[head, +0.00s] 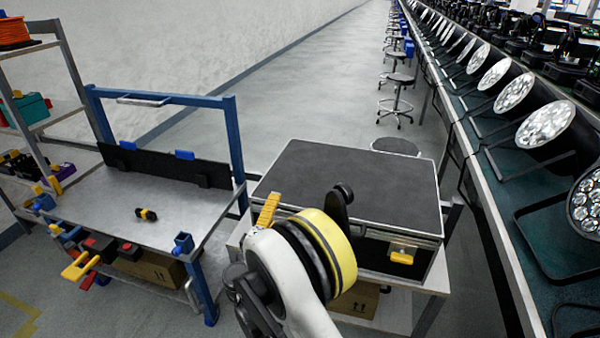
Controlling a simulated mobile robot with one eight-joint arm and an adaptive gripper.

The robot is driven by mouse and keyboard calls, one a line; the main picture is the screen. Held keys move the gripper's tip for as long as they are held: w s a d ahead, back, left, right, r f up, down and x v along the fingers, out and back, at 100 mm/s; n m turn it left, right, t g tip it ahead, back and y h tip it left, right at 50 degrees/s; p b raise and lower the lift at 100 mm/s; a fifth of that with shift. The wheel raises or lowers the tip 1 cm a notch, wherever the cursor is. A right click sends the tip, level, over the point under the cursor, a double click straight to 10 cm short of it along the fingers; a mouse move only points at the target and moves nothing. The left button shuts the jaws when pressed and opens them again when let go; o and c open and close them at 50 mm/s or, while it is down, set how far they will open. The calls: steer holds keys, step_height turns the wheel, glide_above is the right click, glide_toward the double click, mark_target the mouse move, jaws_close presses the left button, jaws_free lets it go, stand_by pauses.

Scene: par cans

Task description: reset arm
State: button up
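My arm rises from the bottom middle of the head view, folded, with a white link and a yellow and black joint. My gripper (254,302) is the dark part at the left side of the white link. It points down toward the bottom edge. Its fingertips are not clear, so I cannot tell whether it is open or shut. I see nothing held in it. The arm stands in front of a black flat case (355,185) and hides part of its front.
The case rests on a low table (432,290). A blue-framed workbench (185,212) holding a small yellow-black item (146,214) stands left. A long green bench (515,225) with several par cans (546,124) runs along the right. Stools (397,98) stand in the aisle; its floor (290,90) is otherwise clear.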

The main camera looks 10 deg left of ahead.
steer(key=w+d+r+m+g+h, duration=0.1)
steer(key=d+r+m+g, duration=0.15)
steer(key=d+r, duration=0.4)
steer(key=w+d+r+m+g+h, duration=0.1)
steer(key=w+d+r+m+g, duration=0.15)
steer(key=d, duration=0.75)
steer(key=s+d+r+m+g, duration=0.2)
steer(key=s+d+r+m, duration=0.3)
steer(key=d, duration=0.7)
steer(key=s+d+r+m+g+y, duration=0.1)
steer(key=s+d, duration=0.4)
steer(key=s, duration=0.3)
steer(key=s+d+r+m+g, duration=0.2)
steer(key=s+d, duration=0.3)
steer(key=s, duration=0.2)
steer(key=s+d+f+m+y, duration=0.1)
steer(key=s+m, duration=0.1)
steer(key=s, duration=0.5)
steer(key=s+f+m+y, duration=0.1)
steer(key=s+f+m, duration=0.1)
steer(key=s, duration=0.5)
steer(key=shift+d+g+y, duration=0.3)
steer(key=shift+d+g, duration=0.05)
steer(key=shift+g, duration=0.05)
